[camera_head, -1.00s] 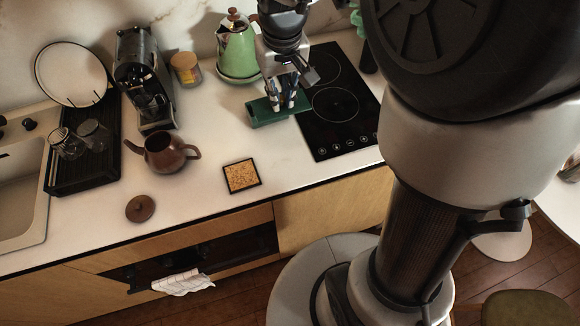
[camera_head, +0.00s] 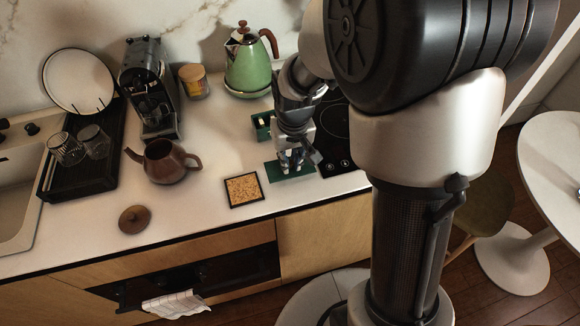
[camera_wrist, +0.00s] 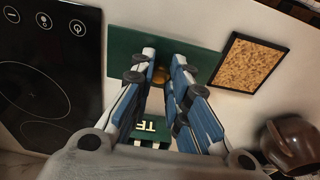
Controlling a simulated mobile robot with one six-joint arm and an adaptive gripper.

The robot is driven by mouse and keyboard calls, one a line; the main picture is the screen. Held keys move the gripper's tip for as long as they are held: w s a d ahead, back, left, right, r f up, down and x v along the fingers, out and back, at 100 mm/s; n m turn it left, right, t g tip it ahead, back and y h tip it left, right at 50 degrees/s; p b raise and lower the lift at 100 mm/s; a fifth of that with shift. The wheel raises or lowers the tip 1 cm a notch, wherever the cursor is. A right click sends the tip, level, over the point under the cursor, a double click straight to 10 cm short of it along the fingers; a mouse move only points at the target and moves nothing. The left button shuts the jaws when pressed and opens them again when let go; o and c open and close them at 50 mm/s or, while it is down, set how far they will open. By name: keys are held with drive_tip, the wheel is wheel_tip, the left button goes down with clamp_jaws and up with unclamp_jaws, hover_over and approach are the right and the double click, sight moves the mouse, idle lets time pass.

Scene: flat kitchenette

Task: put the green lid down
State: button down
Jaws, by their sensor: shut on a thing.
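The green lid (camera_head: 307,169) is a flat dark green plate near the front edge of the counter, between the framed cork-like square and the hob. In the wrist view the lid (camera_wrist: 206,66) has a round golden knob (camera_wrist: 161,75) between my fingertips. My gripper (camera_head: 291,160) is shut on this knob, pointing down; its fingers also show in the wrist view (camera_wrist: 163,70). I cannot tell whether the lid touches the counter. The open green box (camera_head: 261,132) stands behind, partly hidden by my gripper; its lettering shows between my fingers in the wrist view (camera_wrist: 154,128).
The framed square (camera_head: 243,189) lies just left of the lid. The black hob (camera_head: 335,150) is to the right. A brown teapot (camera_head: 168,162), its loose lid (camera_head: 134,219), a green kettle (camera_head: 248,68) and a jar (camera_head: 194,81) stand around. Counter left of the box is clear.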

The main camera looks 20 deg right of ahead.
sight(291, 163)
drive_tip(key=shift+f+b, duration=0.4)
drive_tip(key=shift+f, duration=1.25)
drive_tip(key=shift+f, duration=0.2)
drive_tip(key=c, duration=1.6)
unclamp_jaws()
drive_tip(key=shift+o, duration=0.2)
drive_tip(key=shift+r, duration=0.1)
wheel_tip(291, 163, up, 12)
drive_tip(key=s+p, duration=0.2)
drive_tip(key=p, duration=0.2)
drive_tip(key=s+r+t, duration=0.1)
drive_tip(key=s+r, duration=0.4)
drive_tip(key=s, duration=0.4)
drive_tip(key=s+r+t, duration=0.2)
drive_tip(key=s+r, duration=0.4)
drive_tip(key=s, duration=0.4)
drive_tip(key=shift+r, duration=0.2)
